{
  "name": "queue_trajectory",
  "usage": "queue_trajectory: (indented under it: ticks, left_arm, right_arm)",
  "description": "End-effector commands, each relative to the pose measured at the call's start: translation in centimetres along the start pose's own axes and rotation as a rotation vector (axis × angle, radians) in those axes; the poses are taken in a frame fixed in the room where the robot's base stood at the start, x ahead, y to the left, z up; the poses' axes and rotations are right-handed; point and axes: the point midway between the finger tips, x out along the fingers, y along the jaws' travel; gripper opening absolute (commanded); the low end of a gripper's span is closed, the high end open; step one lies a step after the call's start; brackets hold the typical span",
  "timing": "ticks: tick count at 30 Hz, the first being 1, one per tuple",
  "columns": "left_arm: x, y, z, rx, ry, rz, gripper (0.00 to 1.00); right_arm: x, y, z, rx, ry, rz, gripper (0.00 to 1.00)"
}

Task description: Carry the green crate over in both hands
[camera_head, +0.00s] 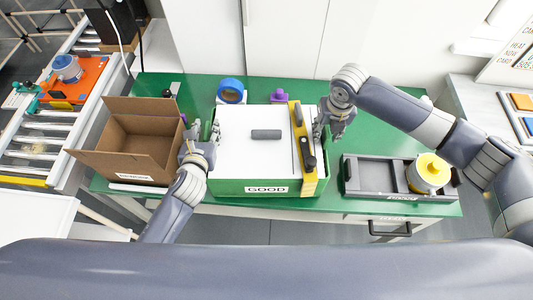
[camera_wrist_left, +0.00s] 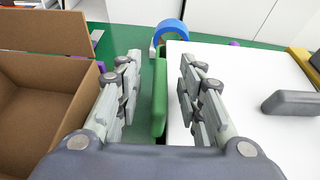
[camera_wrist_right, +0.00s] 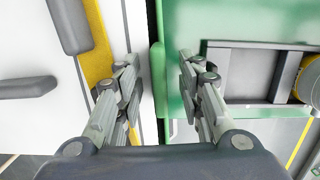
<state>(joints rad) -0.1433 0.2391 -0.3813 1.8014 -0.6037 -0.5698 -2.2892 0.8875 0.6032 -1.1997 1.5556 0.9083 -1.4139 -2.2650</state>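The green crate (camera_head: 226,186), labelled GOOD on its front, stands on the green bench top in the middle. A white panel (camera_head: 240,150) with a dark grey handle fills most of its top, beside a yellow strip (camera_head: 309,186) with dark grips. My left gripper (camera_head: 203,135) is at the crate's left side; in the left wrist view its open fingers stand either side of the green side wall (camera_wrist_left: 160,95), with gaps. My right gripper (camera_head: 326,122) is at the right side, its open fingers likewise astride the green wall (camera_wrist_right: 157,90), apart from it.
An open cardboard box (camera_head: 128,160) stands close on the left. A grey tray (camera_head: 375,185) with a yellow-topped round part (camera_head: 431,172) lies on the right. A blue ring (camera_head: 231,86) and a purple piece (camera_head: 278,95) are behind the crate. A roller conveyor is far left.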

Motion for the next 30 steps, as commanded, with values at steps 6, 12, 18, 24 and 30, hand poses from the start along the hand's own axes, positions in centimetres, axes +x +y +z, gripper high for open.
queue_trajectory:
  ticks: [6, 12, 18, 24, 30]
  left_arm:
    - [0.0, 0.0, 0.0, 0.000, 0.000, 0.000, 0.00]
    - [0.0, 0.0, 0.0, 0.000, 0.000, 0.000, 0.00]
    - [-0.1, -0.1, 0.7, 0.000, -0.012, -0.003, 0.00]
    - [-0.2, -0.1, 1.0, 0.000, -0.011, -0.003, 0.00]
    - [-0.7, -0.1, 2.1, 0.000, -0.011, -0.002, 0.00]
  right_arm:
    - [0.0, 0.0, 0.0, 0.000, 0.000, 0.000, 0.00]
    - [0.0, 0.0, 0.0, 0.000, 0.000, 0.000, 0.00]
    - [-0.4, 0.1, 0.3, 0.001, -0.006, 0.003, 0.00]
    - [-0.8, 0.1, 0.3, 0.002, -0.006, 0.003, 0.00]
    - [-1.9, 0.1, 0.5, 0.002, -0.007, 0.002, 0.00]
